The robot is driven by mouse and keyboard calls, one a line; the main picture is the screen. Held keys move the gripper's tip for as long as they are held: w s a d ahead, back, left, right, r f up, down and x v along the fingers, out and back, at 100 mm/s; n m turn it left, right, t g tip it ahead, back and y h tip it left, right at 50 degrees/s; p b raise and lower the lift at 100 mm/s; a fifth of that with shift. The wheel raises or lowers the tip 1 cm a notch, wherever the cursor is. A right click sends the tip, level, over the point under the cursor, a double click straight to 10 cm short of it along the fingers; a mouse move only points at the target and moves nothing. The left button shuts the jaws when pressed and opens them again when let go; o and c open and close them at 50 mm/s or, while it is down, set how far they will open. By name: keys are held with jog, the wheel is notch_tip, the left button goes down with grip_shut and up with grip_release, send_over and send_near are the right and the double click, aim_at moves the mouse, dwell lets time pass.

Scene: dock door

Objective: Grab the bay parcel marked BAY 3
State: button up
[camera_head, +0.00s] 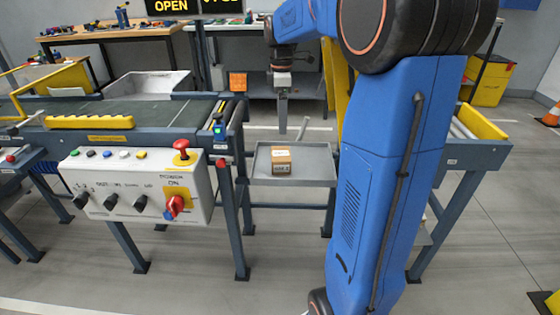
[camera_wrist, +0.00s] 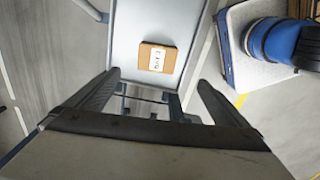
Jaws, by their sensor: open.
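A small brown parcel (camera_head: 281,160) with a white label sits on a grey tray (camera_head: 262,178) between the conveyor and my arm. In the wrist view the same parcel (camera_wrist: 157,58) lies label up on the pale tray (camera_wrist: 127,45); the label's print is small, and I cannot read it for certain. My gripper (camera_wrist: 150,85) is open and empty, its two fingers spread apart on either side below the parcel in the picture. In the head view my gripper (camera_head: 283,110) hangs pointing down above and behind the tray, apart from the parcel.
A conveyor (camera_head: 135,112) with a control box (camera_head: 140,185) and red buttons stands left of the tray. A roller stand (camera_head: 470,150) is at the right. Open floor lies in front.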

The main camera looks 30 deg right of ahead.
send_over(281, 153)
jog(key=f, duration=1)
jog(key=shift+s+a+f, duration=0.15)
jog(key=shift+s+f, duration=0.25)
jog(key=shift+w+f, duration=0.2)
jog(key=shift+f, duration=1.3)
jog(key=shift+w+f, duration=0.15)
jog(key=shift+f, duration=1.35)
jog(key=shift+c, duration=0.3)
jog(key=c, duration=1.2)
jog(key=shift+r, duration=0.15)
